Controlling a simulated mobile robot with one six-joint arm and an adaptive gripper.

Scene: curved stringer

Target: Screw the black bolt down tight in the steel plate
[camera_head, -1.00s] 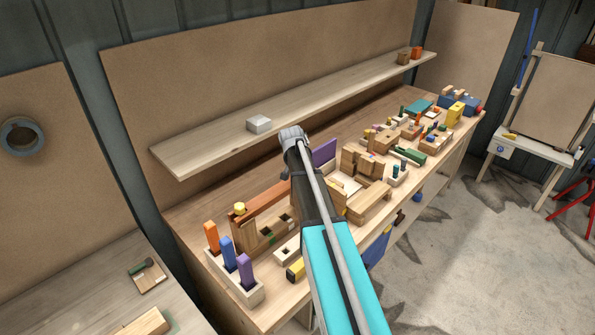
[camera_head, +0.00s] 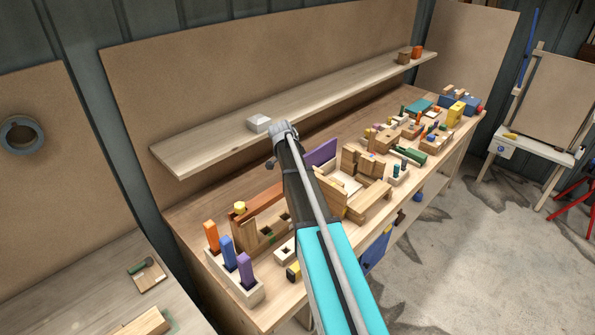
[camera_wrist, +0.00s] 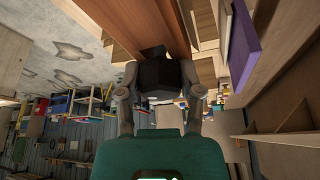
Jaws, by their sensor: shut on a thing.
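In the wrist view my gripper (camera_wrist: 160,84) has one grey finger on each side of a dark, blocky black piece (camera_wrist: 160,72), and is shut on it. It looks like the black bolt, but its shank and far end cannot be made out. A reddish-brown beam (camera_wrist: 172,28) runs behind the black piece; I cannot tell whether they touch. In the head view my arm hides most of the gripper and the black piece. I cannot make out the steel plate in either view.
The workbench holds the brown beam (camera_head: 268,199) with a yellow knob (camera_head: 239,208), upright coloured pegs (camera_head: 228,252), a purple board (camera_head: 321,153) and wooden blocks (camera_head: 361,163). The floor at right is mostly clear.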

